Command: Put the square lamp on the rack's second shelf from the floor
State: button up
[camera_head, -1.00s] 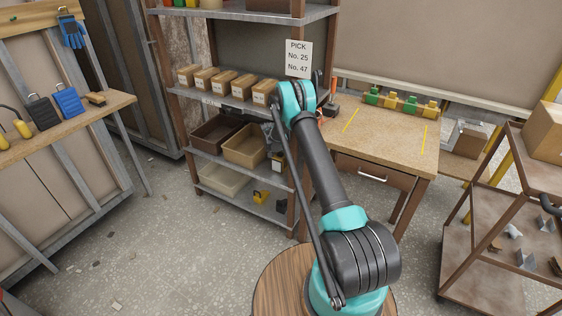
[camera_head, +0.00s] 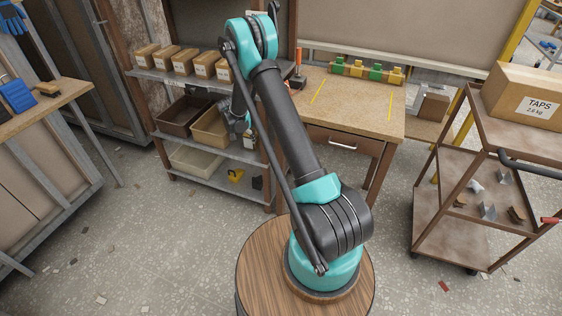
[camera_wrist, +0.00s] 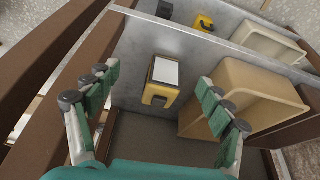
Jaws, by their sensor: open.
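The square lamp (camera_wrist: 160,88), a yellow body with a white square face, stands on the grey second shelf from the floor (camera_wrist: 135,65), near its front edge. In the head view it is a small patch (camera_head: 249,140) beside my gripper (camera_head: 240,120). In the wrist view my gripper (camera_wrist: 152,92) is open, with its fingers on either side of the lamp and clear gaps to it. The lamp's underside is hidden.
A tan bin (camera_wrist: 235,95) is close to the lamp's right in the wrist view; a brown rack post (camera_wrist: 85,55) is at left. The bottom shelf holds a yellow object (camera_head: 235,176), a dark object (camera_head: 257,182) and a pale bin (camera_head: 196,160). A workbench (camera_head: 355,105) stands right.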

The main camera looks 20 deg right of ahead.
jog(key=s+d+r+n, duration=0.1)
jog(key=s+d+r, duration=0.2)
jog(key=s+r, duration=0.35)
jog(key=s+d+r+n+y, duration=0.1)
jog(key=s+d+r, duration=0.1)
jog(key=s+r, duration=0.45)
jog(key=s+d+r+n, duration=0.1)
jog(key=s+d+r, duration=0.2)
jog(key=s+r, duration=0.35)
jog(key=s+d+r+n, duration=0.1)
jog(key=s, duration=1.1)
jog(key=s+d+n+y, duration=0.1)
jog(key=s+n, duration=0.1)
jog(key=s, duration=1.1)
jog(key=shift+d+r+t, duration=0.2)
jog(key=shift+r+t, duration=0.1)
jog(key=shift+r, duration=0.05)
